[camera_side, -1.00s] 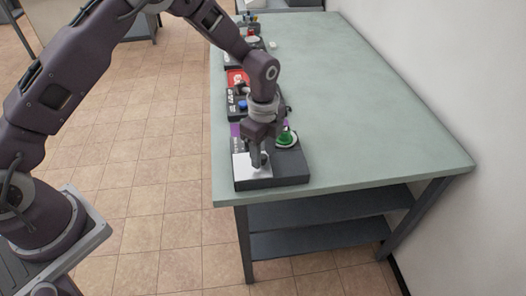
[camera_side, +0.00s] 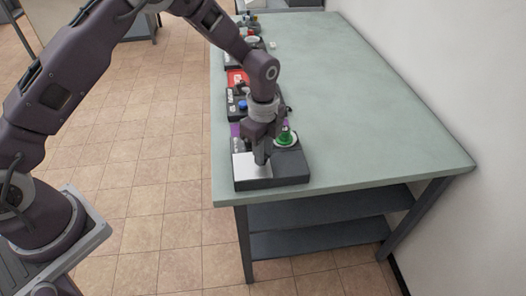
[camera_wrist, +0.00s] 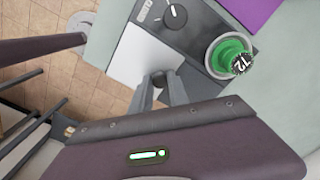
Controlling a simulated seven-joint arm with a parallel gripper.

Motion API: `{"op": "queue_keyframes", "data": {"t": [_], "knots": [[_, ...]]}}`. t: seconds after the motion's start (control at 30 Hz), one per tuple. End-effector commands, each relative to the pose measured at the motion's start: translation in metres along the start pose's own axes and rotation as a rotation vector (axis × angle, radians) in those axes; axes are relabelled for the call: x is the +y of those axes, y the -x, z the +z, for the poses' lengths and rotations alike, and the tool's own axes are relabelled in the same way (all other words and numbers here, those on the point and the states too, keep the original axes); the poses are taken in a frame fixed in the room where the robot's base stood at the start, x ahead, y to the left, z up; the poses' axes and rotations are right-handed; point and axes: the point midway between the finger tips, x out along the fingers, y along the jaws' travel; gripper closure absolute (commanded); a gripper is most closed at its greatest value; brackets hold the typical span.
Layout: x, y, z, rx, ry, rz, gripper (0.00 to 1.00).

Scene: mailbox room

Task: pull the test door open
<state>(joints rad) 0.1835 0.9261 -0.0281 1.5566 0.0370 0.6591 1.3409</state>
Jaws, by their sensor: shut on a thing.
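The test door is a light grey-white panel (camera_side: 246,168) on the near box (camera_side: 292,168) at the table's front left corner. In the wrist view the white panel (camera_wrist: 132,58) lies beside the box's dark face with a black knob (camera_wrist: 175,17). My gripper (camera_side: 261,163) points down at the panel's right side. In the wrist view my gripper (camera_wrist: 160,80) is shut on a small dark handle (camera_wrist: 159,78) at the panel's edge. The handle is mostly hidden by the fingers. The panel looks flat on the box; I cannot tell whether it is ajar.
A green knob (camera_side: 286,138) stands on the box just behind my gripper; it also shows in the wrist view (camera_wrist: 230,56). More boxes, one with a red face (camera_side: 237,78), line the table's left edge. The table's right side (camera_side: 380,130) is clear.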

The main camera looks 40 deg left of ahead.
Motion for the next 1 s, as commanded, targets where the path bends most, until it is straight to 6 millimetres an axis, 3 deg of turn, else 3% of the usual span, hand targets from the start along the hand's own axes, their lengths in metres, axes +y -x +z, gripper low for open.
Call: {"op": "queue_keyframes", "data": {"t": [0.73,1.0], "knots": [[-0.002,0.001,-0.001,0.001,0.0,-0.004,1.0],[-0.039,0.0,-0.037,0.0,-0.001,-0.005,1.0]]}}
